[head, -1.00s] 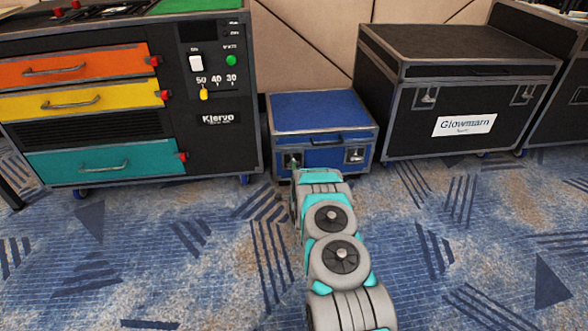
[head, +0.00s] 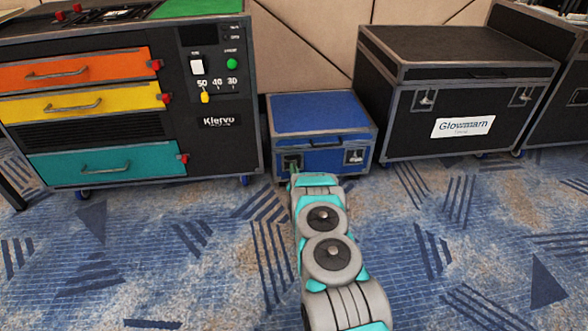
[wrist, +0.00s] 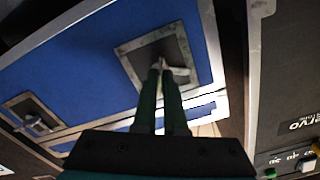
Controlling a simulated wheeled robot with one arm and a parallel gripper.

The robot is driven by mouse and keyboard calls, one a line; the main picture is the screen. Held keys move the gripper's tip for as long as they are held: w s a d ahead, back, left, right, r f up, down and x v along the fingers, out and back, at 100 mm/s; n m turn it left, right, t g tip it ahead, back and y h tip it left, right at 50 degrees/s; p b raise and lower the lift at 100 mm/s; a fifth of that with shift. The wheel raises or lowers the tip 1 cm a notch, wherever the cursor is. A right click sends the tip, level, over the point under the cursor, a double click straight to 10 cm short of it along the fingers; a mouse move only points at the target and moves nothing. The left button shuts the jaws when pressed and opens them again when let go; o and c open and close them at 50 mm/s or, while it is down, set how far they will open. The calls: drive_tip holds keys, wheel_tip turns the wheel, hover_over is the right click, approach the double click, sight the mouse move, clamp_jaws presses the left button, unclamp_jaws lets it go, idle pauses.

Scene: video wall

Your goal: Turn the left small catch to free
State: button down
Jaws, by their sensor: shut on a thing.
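The small blue case (head: 318,110) stands on the carpet between a drawer cabinet and a large black case. Its left small catch (head: 292,160) is partly hidden by my arm in the head view. In the wrist view that catch (wrist: 180,71) is a pale metal lever in a grey-framed dark recess. My gripper (wrist: 163,70) has its two dark green fingers together on the lever, and the lever's end sticks out to the right. The fingertips cover part of it. The right catch (head: 354,156) sits apart on the same front and also shows in the wrist view (wrist: 33,122).
The drawer cabinet (head: 217,150), with orange, yellow and teal drawers, stands close on the left of the blue case. A large black case (head: 460,85) with a white label stands to the right. The patterned carpet (head: 200,270) in front is open.

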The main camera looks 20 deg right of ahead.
drive_tip(key=shift+n+p, duration=0.95)
drive_tip(key=shift+n, duration=1.85)
drive_tip(key=c, duration=1)
unclamp_jaws()
drive_tip(key=shift+p+v, duration=0.3)
drive_tip(key=shift+v, duration=3.6)
